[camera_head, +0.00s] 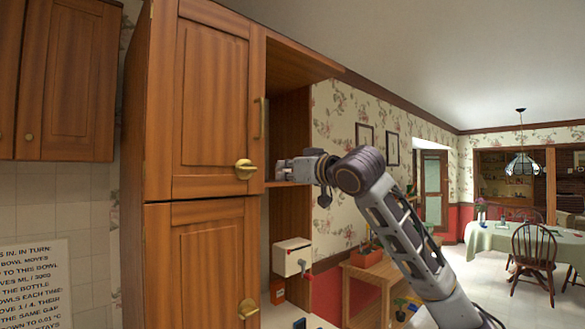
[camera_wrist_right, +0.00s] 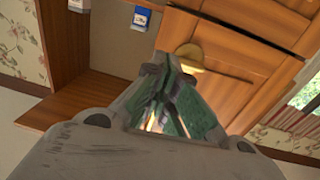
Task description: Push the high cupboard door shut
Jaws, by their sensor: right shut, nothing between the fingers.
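A tall wooden cupboard shows in the head view, with a panelled upper door (camera_head: 210,95) that has a round brass knob (camera_head: 245,169) at its lower right. A slim upright handle (camera_head: 260,118) shows at the right edge of the upper part; I cannot tell how far any door there stands open. My right gripper (camera_head: 281,170) is shut and empty, just right of the knob, in front of the open shelf space. In the right wrist view its fingers (camera_wrist_right: 172,80) point towards wooden panels and a brass knob (camera_wrist_right: 190,55); contact cannot be told. My left gripper is out of view.
A lower door (camera_head: 205,265) sits below the upper one. A wooden shelf (camera_head: 285,184) lies behind my right gripper, with a white box (camera_head: 292,257) below. Wall cupboards (camera_head: 68,85) hang at the left. A dining table (camera_head: 500,238) stands far right.

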